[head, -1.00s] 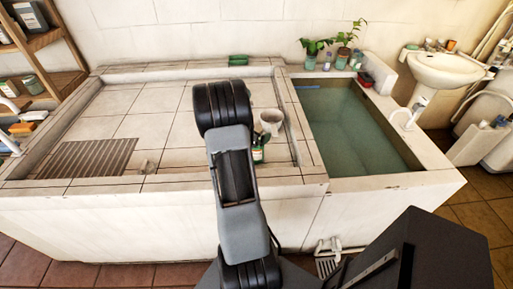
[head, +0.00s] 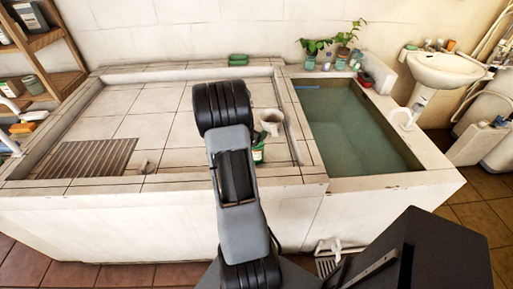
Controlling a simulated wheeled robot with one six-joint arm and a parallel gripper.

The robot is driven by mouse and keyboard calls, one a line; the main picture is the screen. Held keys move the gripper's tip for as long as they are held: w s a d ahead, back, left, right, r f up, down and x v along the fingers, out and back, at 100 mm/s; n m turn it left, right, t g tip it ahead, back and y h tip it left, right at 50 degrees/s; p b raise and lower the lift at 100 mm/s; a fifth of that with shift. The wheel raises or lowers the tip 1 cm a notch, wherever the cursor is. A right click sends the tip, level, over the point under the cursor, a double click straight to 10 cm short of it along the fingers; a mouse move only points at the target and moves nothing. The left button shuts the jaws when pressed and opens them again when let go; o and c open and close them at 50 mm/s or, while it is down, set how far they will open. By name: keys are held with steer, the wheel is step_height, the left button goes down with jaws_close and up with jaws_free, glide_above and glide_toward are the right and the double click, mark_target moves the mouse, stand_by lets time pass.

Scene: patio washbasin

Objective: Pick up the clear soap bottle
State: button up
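I cannot pick out the clear soap bottle with certainty. Small bottles (head: 327,63) stand on the back ledge beside the potted plants, too small to tell apart. A green item (head: 259,150), perhaps a bottle, shows in the tiled basin just right of my arm and is partly hidden by it. My arm rises through the middle of the head view over the front edge of the basin. My gripper does not show; it is hidden behind my arm or out of frame.
A white cup (head: 271,121) stands in the tiled basin (head: 130,126). Green objects (head: 238,60) lie on its back ledge. A water-filled trough (head: 350,130) is to the right, with a white sink (head: 447,70) beyond. A wooden shelf (head: 48,60) stands at left. The left basin floor is mostly clear.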

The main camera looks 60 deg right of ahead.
steer(key=shift+a+f, duration=0.15)
steer(key=shift+f, duration=0.25)
steer(key=shift+c, duration=0.5)
steer(key=shift+s, duration=0.1)
